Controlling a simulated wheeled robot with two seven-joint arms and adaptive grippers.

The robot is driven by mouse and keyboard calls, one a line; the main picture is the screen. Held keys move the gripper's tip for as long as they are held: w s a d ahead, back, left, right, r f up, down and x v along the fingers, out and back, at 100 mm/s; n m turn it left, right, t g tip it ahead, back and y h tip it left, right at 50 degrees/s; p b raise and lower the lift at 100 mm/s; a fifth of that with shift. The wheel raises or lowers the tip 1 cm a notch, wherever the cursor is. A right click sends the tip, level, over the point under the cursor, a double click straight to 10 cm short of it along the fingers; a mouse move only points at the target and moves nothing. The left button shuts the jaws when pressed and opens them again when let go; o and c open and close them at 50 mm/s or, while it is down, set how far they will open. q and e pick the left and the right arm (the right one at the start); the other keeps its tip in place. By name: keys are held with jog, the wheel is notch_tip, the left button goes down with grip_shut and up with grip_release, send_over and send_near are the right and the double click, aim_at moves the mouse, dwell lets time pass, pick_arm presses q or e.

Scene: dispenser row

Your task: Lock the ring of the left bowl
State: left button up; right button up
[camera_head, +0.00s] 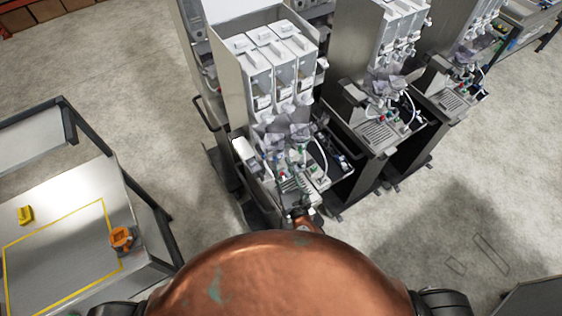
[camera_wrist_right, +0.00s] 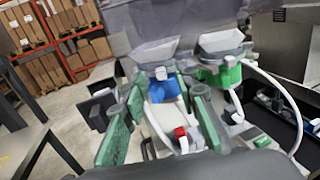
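The left bowl (camera_wrist_right: 158,52) is a pale funnel-like bowl under the dispenser, with a blue ring part (camera_wrist_right: 166,90) and a small white tab on its front. Beside it on the right is a second bowl (camera_wrist_right: 222,42) with a green ring part (camera_wrist_right: 226,76). My right gripper (camera_wrist_right: 158,98) has its two green-padded fingers spread, one on each side of the blue part in the picture. I see nothing gripped, and cannot tell whether a finger touches. In the head view my right gripper (camera_head: 284,172) is small, in front of the nearest dispenser. My left gripper is not in view.
The nearest dispenser (camera_head: 237,85) has several white canisters. A white hose (camera_wrist_right: 283,95) curves on the right, and a red-tipped part (camera_wrist_right: 181,134) sits low between the fingers. More dispensers (camera_head: 372,60) stand to the right. A table (camera_head: 60,215) stands left, with clear floor between.

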jog(key=v, duration=1)
